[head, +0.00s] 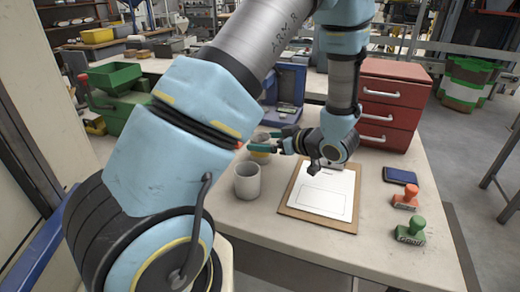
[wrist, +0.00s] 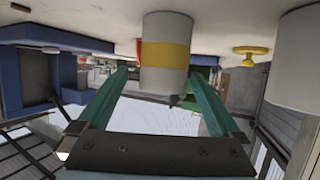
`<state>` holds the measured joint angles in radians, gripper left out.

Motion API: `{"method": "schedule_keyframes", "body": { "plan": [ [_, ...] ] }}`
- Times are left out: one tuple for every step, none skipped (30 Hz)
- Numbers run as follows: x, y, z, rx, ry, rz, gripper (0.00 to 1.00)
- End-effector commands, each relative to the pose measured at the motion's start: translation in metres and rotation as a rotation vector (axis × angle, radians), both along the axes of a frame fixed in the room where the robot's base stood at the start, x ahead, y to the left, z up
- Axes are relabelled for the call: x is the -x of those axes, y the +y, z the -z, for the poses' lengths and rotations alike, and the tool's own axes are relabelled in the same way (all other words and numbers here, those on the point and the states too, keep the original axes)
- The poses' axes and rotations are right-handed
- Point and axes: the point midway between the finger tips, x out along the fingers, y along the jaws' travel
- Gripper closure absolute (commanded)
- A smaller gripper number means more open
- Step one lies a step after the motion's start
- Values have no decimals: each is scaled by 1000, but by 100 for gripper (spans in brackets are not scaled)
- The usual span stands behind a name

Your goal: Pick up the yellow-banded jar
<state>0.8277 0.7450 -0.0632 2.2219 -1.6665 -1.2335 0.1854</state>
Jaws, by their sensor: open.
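The yellow-banded jar (wrist: 168,55) is pale grey with a wide yellow band and shows upside down at the top centre of the wrist view. In the head view the jar (head: 261,158) is partly hidden behind my gripper (head: 264,142). My gripper is open, with its two teal fingers pointing left in the head view. In the wrist view the jar appears between the finger ends of my gripper (wrist: 158,77), with no clear contact on either side.
A plain grey jar (head: 247,182) stands close by, nearer the front. A clipboard (head: 320,196) lies to the right, with a blue pad (head: 400,176), an orange stamp (head: 406,198) and a green stamp (head: 411,232). Red drawers (head: 391,100) and a blue case (head: 284,108) stand behind.

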Motion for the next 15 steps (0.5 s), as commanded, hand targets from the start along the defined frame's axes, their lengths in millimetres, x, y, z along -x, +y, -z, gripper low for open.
{"method": "schedule_keyframes", "body": {
  "plan": [
    [-1,2,1,-1,1,0,0],
    [-3,3,2,-1,1,0,0],
    [-5,5,3,-1,1,1,0],
    [-6,8,4,-1,2,0,0],
    [-9,11,6,-2,3,-2,0],
    [-12,16,9,-2,3,-2,0],
    [-15,19,11,-3,4,-3,0],
    [-17,22,13,-3,4,-1,0],
    [-21,26,16,-2,2,-2,0],
    [-24,28,18,-1,1,-1,0],
    [-27,30,20,-1,1,-1,0],
    [-29,32,22,0,2,-1,0],
    [-31,33,23,0,1,0,0],
    [-32,34,23,1,2,1,0],
    [-33,35,24,2,1,2,0]
  ]
}}
